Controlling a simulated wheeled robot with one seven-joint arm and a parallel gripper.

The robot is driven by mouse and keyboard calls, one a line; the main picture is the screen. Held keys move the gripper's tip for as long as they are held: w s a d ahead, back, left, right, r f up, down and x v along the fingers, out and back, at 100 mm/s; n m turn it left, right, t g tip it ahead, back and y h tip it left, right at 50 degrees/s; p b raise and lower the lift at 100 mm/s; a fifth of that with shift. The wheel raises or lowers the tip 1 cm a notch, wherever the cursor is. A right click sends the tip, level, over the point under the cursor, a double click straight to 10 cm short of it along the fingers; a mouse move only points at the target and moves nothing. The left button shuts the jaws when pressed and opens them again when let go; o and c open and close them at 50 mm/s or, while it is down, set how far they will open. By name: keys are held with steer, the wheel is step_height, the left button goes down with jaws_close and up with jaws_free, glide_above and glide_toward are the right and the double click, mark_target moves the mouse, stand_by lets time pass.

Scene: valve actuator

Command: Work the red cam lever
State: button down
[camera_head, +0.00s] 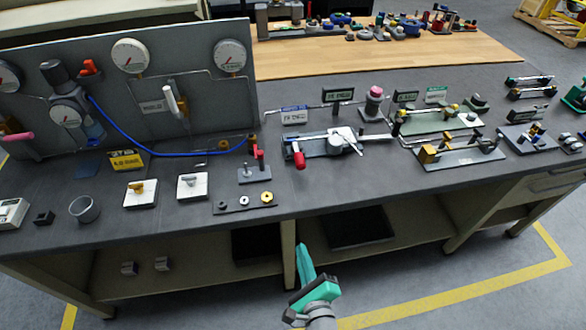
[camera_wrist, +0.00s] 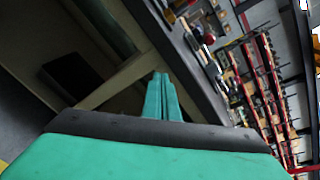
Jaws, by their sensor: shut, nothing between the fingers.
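A red-ended lever (camera_head: 299,158) juts from the front left of a grey device with a pale body (camera_head: 342,140), on the bench's middle. A smaller upright red handle (camera_head: 260,158) stands to its left on a small grey plate (camera_head: 254,174). I cannot tell for certain which is the cam lever. My gripper (camera_head: 302,248) is green, shut and empty, in front of the bench and apart from both levers. In the wrist view its fingers (camera_wrist: 161,80) lie together, with the bench edge beyond them; small red parts there are too small to name.
The dark bench top (camera_head: 330,190) has a bare strip along its front. A gauge panel (camera_head: 190,90) with a blue hose stands at the left. White plates with valves (camera_head: 141,194) sit left of the levers. Green and grey fixtures (camera_head: 440,120) stand to the right. Open shelves lie below.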

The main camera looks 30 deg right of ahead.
steer(key=s+a+f+n, duration=0.3)
steer(key=s+a+n, duration=0.1)
steer(key=a+n, duration=0.35)
steer(key=s+a+r+n+y, duration=0.2)
steer(key=s+a+n, duration=0.4)
steer(key=n, duration=0.6)
steer(key=s+a+r+n+t+y, duration=0.1)
steer(key=s+a+r+n+y, duration=0.1)
steer(key=s+a+n, duration=0.4)
steer(key=a+n+y, duration=0.1)
steer(key=a+n, duration=0.2)
steer(key=n, duration=0.2)
steer(key=shift+s+r+n+y, duration=0.3)
steer(key=shift+s+n+y, duration=0.05)
steer(key=shift+s+y, duration=0.05)
steer(key=shift+a, duration=0.1)
